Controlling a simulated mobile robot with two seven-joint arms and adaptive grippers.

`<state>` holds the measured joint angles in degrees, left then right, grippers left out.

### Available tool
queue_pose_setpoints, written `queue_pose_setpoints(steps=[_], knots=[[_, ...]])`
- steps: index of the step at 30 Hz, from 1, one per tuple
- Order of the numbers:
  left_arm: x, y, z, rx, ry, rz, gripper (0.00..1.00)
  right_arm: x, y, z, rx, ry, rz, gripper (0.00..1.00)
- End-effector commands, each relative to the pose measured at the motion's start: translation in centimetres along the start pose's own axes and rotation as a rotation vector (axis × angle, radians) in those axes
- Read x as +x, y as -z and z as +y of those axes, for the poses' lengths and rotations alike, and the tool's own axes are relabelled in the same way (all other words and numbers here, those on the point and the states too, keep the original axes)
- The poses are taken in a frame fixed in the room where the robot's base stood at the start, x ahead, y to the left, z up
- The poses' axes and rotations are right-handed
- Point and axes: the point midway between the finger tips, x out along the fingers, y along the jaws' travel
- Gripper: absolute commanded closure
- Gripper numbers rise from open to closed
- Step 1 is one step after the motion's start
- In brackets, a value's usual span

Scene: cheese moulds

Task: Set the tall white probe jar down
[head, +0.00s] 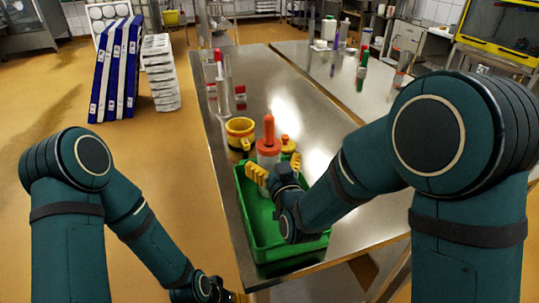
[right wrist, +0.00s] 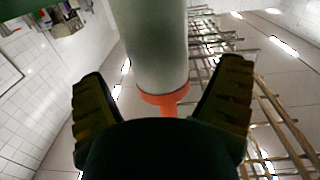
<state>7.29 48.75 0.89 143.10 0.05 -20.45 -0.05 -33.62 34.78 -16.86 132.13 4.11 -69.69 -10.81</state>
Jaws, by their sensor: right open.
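The tall white probe jar (head: 268,148) has an orange collar and a narrow orange top. It appears upright at the far part of the green tray (head: 247,215), but my right gripper hides its base. My right gripper (head: 275,168) is open, with one yellow finger on each side of the jar. In the right wrist view, the jar's pale body (right wrist: 152,45) and orange collar (right wrist: 165,98) show between the spread fingers (right wrist: 163,100), with gaps on both sides. My left gripper (head: 236,297) is low at the bottom edge, mostly cut off.
A clear cylinder (head: 222,95) and red-labelled items (head: 240,97) stand farther back. Bare steel table (head: 300,105) lies to the right. Several bottles stand on the far table.

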Motion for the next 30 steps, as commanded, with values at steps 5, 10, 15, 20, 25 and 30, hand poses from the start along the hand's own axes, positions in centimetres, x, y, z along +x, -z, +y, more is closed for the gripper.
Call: queue_pose_setpoints(steps=[5, 10, 15, 20, 25, 30], knots=[[-0.1, 0.0, 0.0, 0.0, 0.0, -0.001, 0.48, -2.9, 0.0, 0.0, 0.0, -0.001, 0.0, 0.09], [-0.1, 0.0, 0.0, 0.0, 0.0, -0.001, 0.48, -4.3, 0.0, 0.0, 0.0, -0.001, 0.0, 0.09], [-0.1, 0.0, 0.0, 0.0, 0.0, -0.001, 0.48, -4.5, 0.0, 0.0, 0.0, -0.001, 0.001, 0.09], [-0.1, 0.0, 0.0, 0.0, 0.0, -0.001, 0.48, -4.5, 0.0, 0.0, 0.0, -0.001, 0.001, 0.09], [-0.1, 0.0, 0.0, 0.0, 0.0, -0.001, 0.48, -4.5, 0.0, 0.1, 0.0, -0.002, 0.002, 0.09], [-0.4, 0.0, 0.2, 0.0, 0.0, -0.001, 0.48, -3.1, 2.4, 2.5, 0.018, -0.049, 0.065, 0.09]])
